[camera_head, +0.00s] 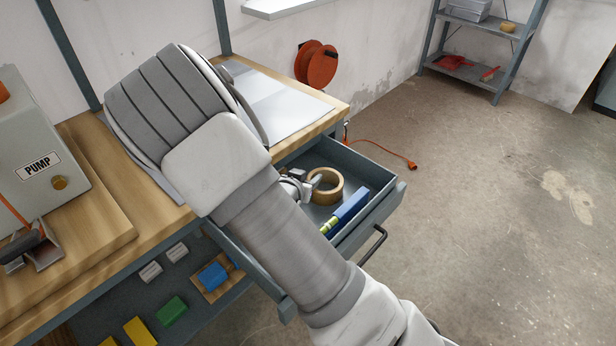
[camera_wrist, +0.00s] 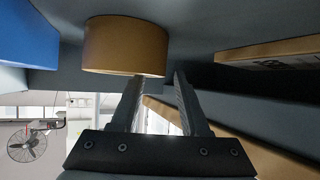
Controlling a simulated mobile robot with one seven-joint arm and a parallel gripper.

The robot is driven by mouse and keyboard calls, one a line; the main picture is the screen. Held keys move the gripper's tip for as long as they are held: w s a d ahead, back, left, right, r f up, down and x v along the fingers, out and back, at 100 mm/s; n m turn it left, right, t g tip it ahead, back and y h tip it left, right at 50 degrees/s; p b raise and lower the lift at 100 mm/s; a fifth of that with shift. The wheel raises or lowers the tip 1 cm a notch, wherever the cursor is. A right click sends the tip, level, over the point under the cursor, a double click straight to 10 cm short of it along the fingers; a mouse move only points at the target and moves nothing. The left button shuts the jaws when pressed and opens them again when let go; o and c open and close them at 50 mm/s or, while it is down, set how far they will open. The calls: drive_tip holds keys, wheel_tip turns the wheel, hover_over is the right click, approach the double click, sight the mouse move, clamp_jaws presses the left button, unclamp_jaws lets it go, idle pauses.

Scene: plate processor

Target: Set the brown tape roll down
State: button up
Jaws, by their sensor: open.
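The brown tape roll (camera_head: 340,191) sits in the open grey drawer (camera_head: 383,207), with its round hole facing up. My gripper (camera_head: 304,182) is low in the drawer at the roll's left side, mostly hidden by my arm. In the wrist view the tape roll (camera_wrist: 124,48) is just beyond my gripper (camera_wrist: 165,76). The two fingers are apart; the left one overlaps the roll's edge and the right one is beside it. I cannot tell whether either finger touches the roll.
A blue object (camera_head: 350,205) with a yellow-green end lies in the drawer near the roll. The wooden bench (camera_head: 85,265) carries a pump (camera_head: 40,140). An orange cable (camera_head: 385,153) lies on the floor behind the drawer. A shelf (camera_head: 485,35) stands far back; the right floor is clear.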

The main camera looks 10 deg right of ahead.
drive_tip(key=p+v, duration=0.4)
drive_tip(key=v, duration=0.8)
drive_tip(key=s+a+r+n+g+y, duration=0.2)
drive_tip(key=r+y, duration=0.3)
drive_tip(key=r, duration=0.2)
drive_tip(key=s+a+r+n+g+y, duration=0.1)
drive_tip(key=s+a+r+y, duration=0.1)
drive_tip(key=r+y, duration=0.35)
drive_tip(key=s+d+r+n+g+h, duration=0.1)
drive_tip(key=s+d+r+h, duration=0.1)
drive_tip(key=s+d+r, duration=0.3)
drive_tip(key=s+d+r+n+h, duration=0.2)
drive_tip(key=s+d+r, duration=0.3)
drive_tip(key=s, duration=0.5)
drive_tip(key=shift+s+d+r+g, duration=0.15)
drive_tip(key=shift+d+r+g, duration=0.25)
drive_tip(key=shift+d, duration=0.45)
wheel_tip(320, 180, up, 15)
drive_tip(key=p, duration=1.4)
drive_tip(key=shift+f+p, duration=0.2)
drive_tip(key=shift+p, duration=0.2)
